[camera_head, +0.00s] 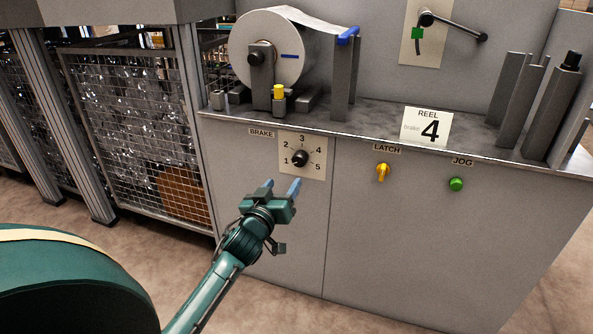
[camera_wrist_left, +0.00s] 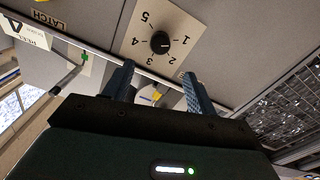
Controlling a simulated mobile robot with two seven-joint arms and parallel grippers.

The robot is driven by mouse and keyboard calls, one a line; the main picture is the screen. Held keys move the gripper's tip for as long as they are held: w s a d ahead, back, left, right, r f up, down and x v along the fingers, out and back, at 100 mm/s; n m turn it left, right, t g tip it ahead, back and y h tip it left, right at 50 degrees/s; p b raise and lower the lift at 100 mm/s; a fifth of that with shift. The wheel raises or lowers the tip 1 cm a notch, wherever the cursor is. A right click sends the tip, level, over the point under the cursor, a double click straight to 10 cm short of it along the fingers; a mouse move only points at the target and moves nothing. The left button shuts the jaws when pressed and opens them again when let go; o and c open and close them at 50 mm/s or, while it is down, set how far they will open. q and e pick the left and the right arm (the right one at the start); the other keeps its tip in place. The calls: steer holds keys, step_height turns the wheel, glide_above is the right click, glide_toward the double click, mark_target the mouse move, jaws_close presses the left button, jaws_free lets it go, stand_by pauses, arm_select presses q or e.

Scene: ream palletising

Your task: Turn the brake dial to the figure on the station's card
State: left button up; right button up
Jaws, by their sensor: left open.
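The brake dial (camera_head: 299,158) is a black knob on a cream plate (camera_head: 317,170) numbered 1 to 5, under a BRAKE label. Its pale mark appears to point toward 1. The dial shows upside down in the left wrist view (camera_wrist_left: 160,42). The station's card (camera_head: 427,127) stands on the ledge and reads REEL, a small "brake:" and a large 4. My left gripper (camera_head: 282,187) is open and empty, below and slightly left of the dial, apart from it. In the left wrist view its blue fingers (camera_wrist_left: 157,82) stand apart below the dial. My right gripper is not in view.
A yellow latch knob (camera_head: 383,172) and a green jog button (camera_head: 456,184) are on the panel right of the dial. A paper reel (camera_head: 272,48) sits above. A wire mesh cage (camera_head: 140,130) stands left. The panel front around the dial is clear.

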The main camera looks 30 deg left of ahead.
mark_target(298, 162)
arm_select(q)
steer(key=b+x, duration=0.3)
steer(key=x, duration=0.7)
steer(key=shift+w, duration=0.5)
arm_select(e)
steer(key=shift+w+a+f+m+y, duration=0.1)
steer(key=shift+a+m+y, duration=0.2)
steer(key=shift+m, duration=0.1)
arm_select(q)
steer(key=c, duration=1)
